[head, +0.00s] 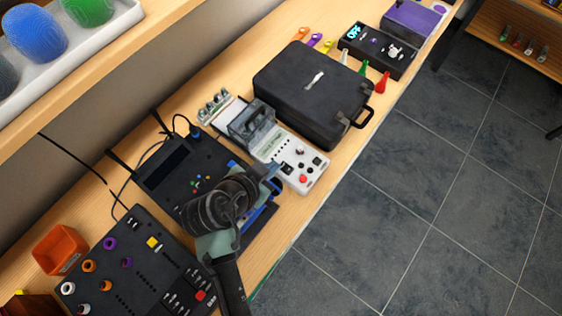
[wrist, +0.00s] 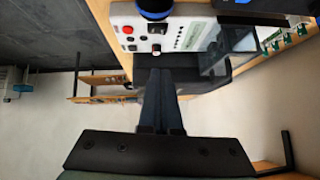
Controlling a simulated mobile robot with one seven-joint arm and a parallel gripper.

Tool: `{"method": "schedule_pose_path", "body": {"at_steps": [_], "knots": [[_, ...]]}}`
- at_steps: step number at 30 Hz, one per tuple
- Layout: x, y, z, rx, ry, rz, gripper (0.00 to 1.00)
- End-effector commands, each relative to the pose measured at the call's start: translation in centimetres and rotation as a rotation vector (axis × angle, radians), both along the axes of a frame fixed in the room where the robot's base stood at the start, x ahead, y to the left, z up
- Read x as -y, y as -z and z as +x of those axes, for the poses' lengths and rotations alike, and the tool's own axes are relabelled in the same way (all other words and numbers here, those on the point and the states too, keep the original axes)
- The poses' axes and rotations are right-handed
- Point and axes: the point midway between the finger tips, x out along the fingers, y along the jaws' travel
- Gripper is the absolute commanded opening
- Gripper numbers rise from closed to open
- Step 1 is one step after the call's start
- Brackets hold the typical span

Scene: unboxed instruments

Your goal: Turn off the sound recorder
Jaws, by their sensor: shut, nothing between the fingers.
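A white device (head: 302,176) with a clear smoky cover (head: 253,118), a red button, black controls and a small panel of print lies on the shelf; I take it to be the sound recorder, but its label is too small to read. In the wrist view its white face (wrist: 184,32) shows a red button (wrist: 127,30), a small green spot and dark controls. My gripper (head: 274,172) is shut and empty, by the near left edge of the white device. In the wrist view its fingers (wrist: 160,78) point at the control face; whether they touch it is unclear.
A black case (head: 300,88) stands just beyond the white device. A dark console (head: 180,165) lies partly under my arm, and a black mixer-like panel (head: 130,262) lies nearer. Coloured plugs and a black display box (head: 378,52) are farther along. Floor (head: 400,190) is open at right.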

Motion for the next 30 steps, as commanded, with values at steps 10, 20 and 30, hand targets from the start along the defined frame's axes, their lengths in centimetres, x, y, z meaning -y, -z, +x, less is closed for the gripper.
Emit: {"method": "schedule_pose_path", "body": {"at_steps": [10,20,30], "knots": [[2.1,3.9,3.7,-0.001,0.001,-0.001,0.00],[2.0,7.6,4.4,-0.001,-0.001,0.000,0.00],[1.9,8.6,4.4,0.001,0.000,0.001,0.00]]}}
